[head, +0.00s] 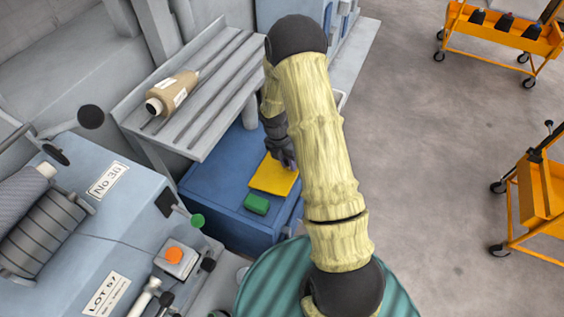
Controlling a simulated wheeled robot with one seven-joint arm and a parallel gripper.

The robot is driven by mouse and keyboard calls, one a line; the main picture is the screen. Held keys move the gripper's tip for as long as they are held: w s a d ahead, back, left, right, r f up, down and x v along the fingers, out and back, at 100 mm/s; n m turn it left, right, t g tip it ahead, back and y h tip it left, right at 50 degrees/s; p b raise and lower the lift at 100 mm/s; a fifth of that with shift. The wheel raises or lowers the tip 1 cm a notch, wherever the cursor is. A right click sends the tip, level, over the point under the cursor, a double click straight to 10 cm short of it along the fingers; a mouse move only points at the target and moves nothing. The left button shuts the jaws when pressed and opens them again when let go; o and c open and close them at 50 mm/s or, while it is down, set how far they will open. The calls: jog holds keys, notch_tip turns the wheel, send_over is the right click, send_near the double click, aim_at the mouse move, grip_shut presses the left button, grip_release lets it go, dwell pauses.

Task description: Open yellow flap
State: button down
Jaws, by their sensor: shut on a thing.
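The yellow flap (270,180) is a flat plate on top of the blue cabinet (215,188), below the grey slatted shelf. My gripper (286,163) is at the flap's far right edge and is shut on it. My arm hides the right part of the cabinet, and the fingertips are small and partly hidden. I cannot tell how far the flap is tilted.
A green block (256,204) sits just in front of the flap. The grey slatted shelf (190,95) overhangs the cabinet and carries a brown roll (176,90). A machine with an orange button (173,255) stands at left. Open floor and orange carts (510,35) lie at right.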

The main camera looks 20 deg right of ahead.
jog(key=shift+w+a+r+p, duration=0.2)
jog(key=shift+a+r+p, duration=0.05)
jog(key=shift+r+p, duration=0.2)
jog(key=shift+w+a+r+p, duration=0.2)
jog(key=shift+r+p, duration=0.1)
jog(key=shift+p, duration=0.15)
jog(key=c, duration=1.3)
grip_release()
jog(key=shift+f, duration=0.1)
jog(key=shift+o, duration=0.2)
notch_tip(320, 180, up, 10)
jog(key=shift+p, duration=0.35)
